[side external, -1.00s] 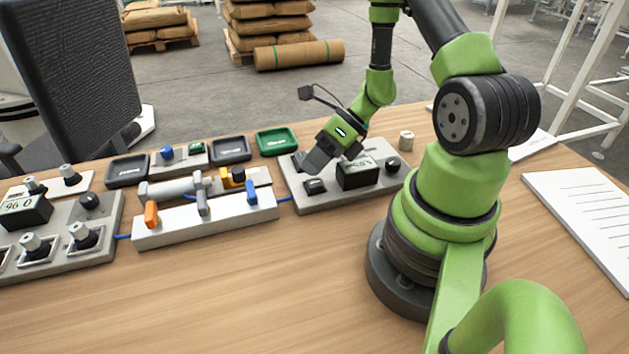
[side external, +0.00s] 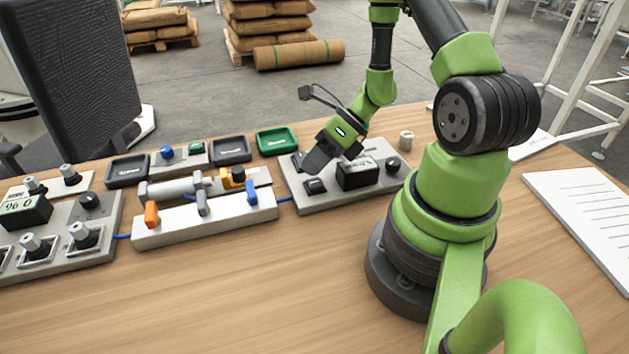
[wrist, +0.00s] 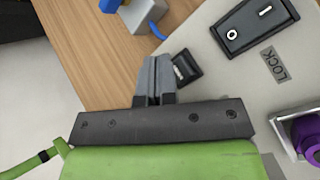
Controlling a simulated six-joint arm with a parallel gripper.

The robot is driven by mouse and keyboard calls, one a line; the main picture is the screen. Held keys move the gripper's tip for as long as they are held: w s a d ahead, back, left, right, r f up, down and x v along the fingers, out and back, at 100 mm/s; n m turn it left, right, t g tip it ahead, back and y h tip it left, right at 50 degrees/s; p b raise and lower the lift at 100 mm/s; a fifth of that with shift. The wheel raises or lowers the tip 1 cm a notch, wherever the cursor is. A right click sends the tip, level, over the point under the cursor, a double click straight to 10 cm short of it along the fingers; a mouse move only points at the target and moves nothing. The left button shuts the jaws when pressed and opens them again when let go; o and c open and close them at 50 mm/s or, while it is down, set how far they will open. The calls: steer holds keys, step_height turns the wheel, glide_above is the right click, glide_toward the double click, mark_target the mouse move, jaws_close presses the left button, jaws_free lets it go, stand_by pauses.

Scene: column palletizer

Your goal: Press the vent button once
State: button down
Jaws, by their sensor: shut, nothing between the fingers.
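My gripper (wrist: 153,68) is shut and empty, pointing down at the left back part of a grey panel (wrist: 215,75). It also shows in the side view (side external: 308,170). Just right of its fingertips in the wrist view is a small black button-like piece (wrist: 186,68) with a pale marking; I cannot read it or tell whether the fingers touch it. A black rocker marked O and I (wrist: 255,24) lies farther off, beside a LOCK label (wrist: 273,64). A purple control (wrist: 307,135) in a pale frame is cut off at right. No vent label is readable.
The panel also bears a black display box (side external: 358,174) and a dark knob (side external: 393,165). A white valve block (side external: 205,224) with coloured handles stands left of it. Trays, including a green one (side external: 277,141), lie behind. The wooden table in front is clear.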

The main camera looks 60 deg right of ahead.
mark_target(316, 181)
steer(key=shift+f, duration=0.1)
stand_by(0.4)
steer(key=shift+f, duration=0.35)
steer(key=shift+f, duration=0.8)
stand_by(0.8)
stand_by(0.5)
steer(key=shift+s+a+r, duration=0.1)
steer(key=shift+s+r, duration=0.05)
steer(key=shift+r, duration=0.7)
steer(key=shift+r, duration=2.55)
